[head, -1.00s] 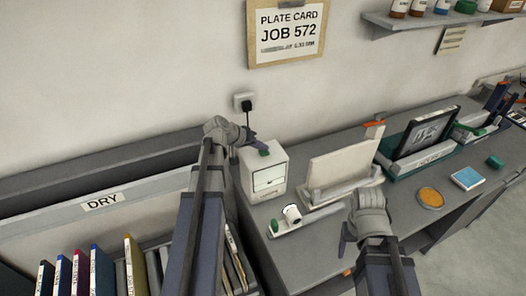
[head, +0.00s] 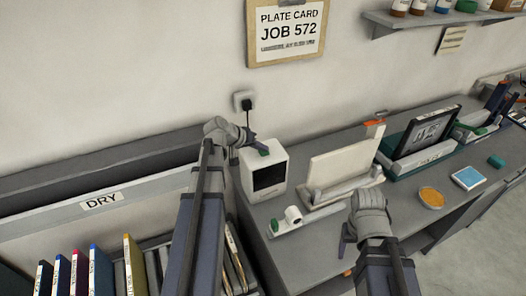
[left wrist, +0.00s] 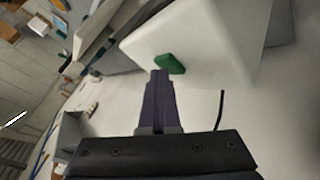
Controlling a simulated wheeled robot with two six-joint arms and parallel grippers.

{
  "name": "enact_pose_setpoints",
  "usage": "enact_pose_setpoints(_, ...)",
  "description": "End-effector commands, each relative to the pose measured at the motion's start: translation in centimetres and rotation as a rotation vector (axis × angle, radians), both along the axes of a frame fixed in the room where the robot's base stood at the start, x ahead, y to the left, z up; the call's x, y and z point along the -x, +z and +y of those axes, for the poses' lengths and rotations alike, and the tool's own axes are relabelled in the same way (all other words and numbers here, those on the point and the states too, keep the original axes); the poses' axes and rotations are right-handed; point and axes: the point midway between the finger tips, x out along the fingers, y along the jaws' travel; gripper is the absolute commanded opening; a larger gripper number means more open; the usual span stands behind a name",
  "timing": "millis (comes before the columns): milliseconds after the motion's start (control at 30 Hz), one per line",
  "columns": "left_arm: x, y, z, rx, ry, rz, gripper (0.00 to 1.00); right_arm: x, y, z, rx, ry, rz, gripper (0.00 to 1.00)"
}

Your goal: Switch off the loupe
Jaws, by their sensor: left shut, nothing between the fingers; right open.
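The loupe seems to be the white box (head: 264,175) on the bench below the wall plug, with a dark front screen (head: 270,177). A green button (head: 264,152) sits on its top; it also shows in the left wrist view (left wrist: 169,64). My left gripper (head: 250,138) is shut and empty, its fingertips close beside the green button. In the left wrist view the fingertips (left wrist: 160,76) appear at the button's edge; whether they touch it I cannot tell. My right gripper (head: 345,240) is open and empty over the bench's front edge, right of the box.
A cord (head: 249,122) runs down from the wall plug.

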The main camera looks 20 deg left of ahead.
Motion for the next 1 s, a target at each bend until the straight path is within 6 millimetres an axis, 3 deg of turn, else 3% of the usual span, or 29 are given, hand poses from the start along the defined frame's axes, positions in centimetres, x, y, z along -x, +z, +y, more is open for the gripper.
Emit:
enact_pose_setpoints(767,0.0,0.9,0.0,0.000,-0.002,0.001,0.00,0.0,1.0,0.0,0.000,0.000,0.000,0.65)
enact_pose_setpoints(1000,0.0,2.6,0.0,0.000,-0.002,0.001,0.00,0.0,2.7,0.0,0.000,0.000,0.000,0.65)
